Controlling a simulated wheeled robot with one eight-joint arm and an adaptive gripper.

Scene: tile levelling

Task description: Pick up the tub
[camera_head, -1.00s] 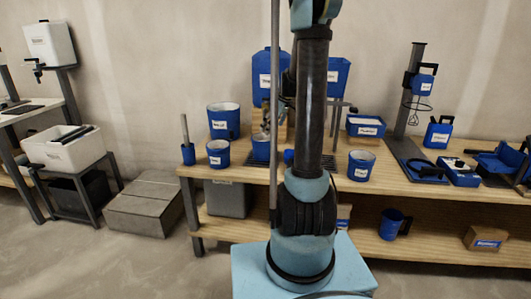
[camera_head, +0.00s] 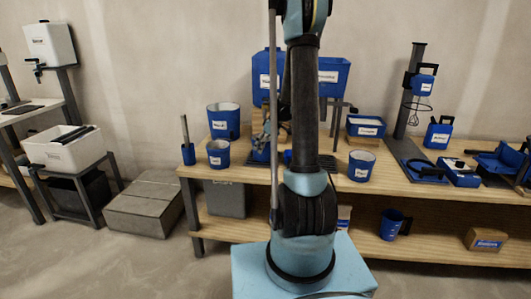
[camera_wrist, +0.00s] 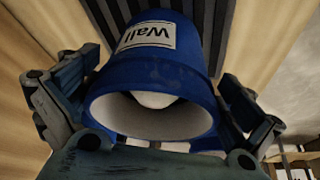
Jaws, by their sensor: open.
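The blue tub (camera_wrist: 165,68) with a white inside and a label reading "Wall" fills the middle of the wrist view, its open mouth toward the camera. My gripper (camera_wrist: 152,105) is open, with one finger on each side of the tub. I cannot tell whether either finger touches it. In the head view, a blue tub (camera_head: 259,155) stands on the bench top below my gripper (camera_head: 265,137), partly hidden by it and by my arm.
On the wooden bench (camera_head: 420,187), a blue cup (camera_head: 218,153) and a larger bucket (camera_head: 223,121) stand left of the gripper. Another blue cup (camera_head: 361,165) and a blue tray (camera_head: 366,126) are to the right. Large blue containers (camera_head: 329,75) stand behind.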

